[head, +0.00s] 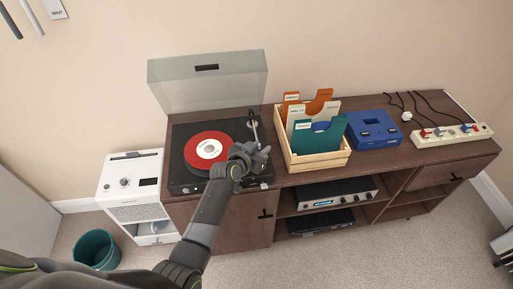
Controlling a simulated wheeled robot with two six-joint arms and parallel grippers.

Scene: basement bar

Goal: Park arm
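A black turntable (185,174) stands on the left of the brown sideboard, with its clear lid (205,85) raised. A red record with a white label (202,141) lies on the platter. The thin tonearm (254,127) shows at the right of the deck, running toward the front from its pivot. Its front end is hidden by or close to my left gripper (262,157), which is over the deck's front right corner. I cannot tell whether the gripper touches the tonearm or whether its fingers are closed. My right gripper is out of view.
A wooden crate of record sleeves (322,161) stands right of the turntable, close to my gripper. A blue device (373,130) and a power strip (452,134) are farther right. A white appliance (132,190) and green bin (97,249) stand left on the floor.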

